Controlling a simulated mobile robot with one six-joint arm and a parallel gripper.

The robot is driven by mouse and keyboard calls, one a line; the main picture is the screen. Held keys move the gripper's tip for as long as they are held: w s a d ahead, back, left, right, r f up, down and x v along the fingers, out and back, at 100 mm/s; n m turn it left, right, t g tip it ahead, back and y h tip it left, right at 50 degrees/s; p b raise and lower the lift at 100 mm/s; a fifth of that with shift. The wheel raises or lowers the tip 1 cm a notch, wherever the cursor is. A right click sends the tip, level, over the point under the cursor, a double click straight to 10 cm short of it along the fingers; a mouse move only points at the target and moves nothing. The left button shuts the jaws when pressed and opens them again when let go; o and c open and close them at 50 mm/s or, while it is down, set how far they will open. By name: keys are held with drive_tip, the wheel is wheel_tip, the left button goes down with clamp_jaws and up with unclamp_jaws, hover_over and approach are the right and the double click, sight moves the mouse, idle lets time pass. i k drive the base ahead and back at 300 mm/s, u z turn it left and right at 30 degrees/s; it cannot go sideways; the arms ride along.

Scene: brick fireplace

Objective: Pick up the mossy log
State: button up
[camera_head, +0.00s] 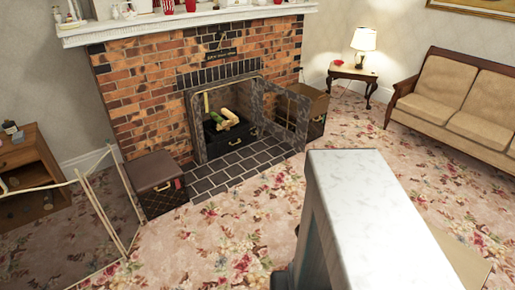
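Several small logs lie in the opening of the brick fireplace (130,80), on or in a dark grate or box (246,133). One pale greenish log (229,117) leans at a slant among them and may be the mossy log, but it is too small to be sure. A thin yellowish upright piece (206,102) stands to its left. My gripper is not in view.
A dark trunk (155,184) stands left of the tiled hearth (232,170). An open fireplace door (277,115) and a box (316,110) are at its right. A tall pale-topped block fills the lower right foreground. Flowered carpet (215,235) before the hearth is clear.

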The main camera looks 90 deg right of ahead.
sight(215, 117)
drive_tip(key=u, duration=0.2)
drive_tip(key=k, duration=0.9)
drive_tip(key=z, duration=2.85)
drive_tip(key=i, duration=1)
drive_tip(key=z, duration=0.1)
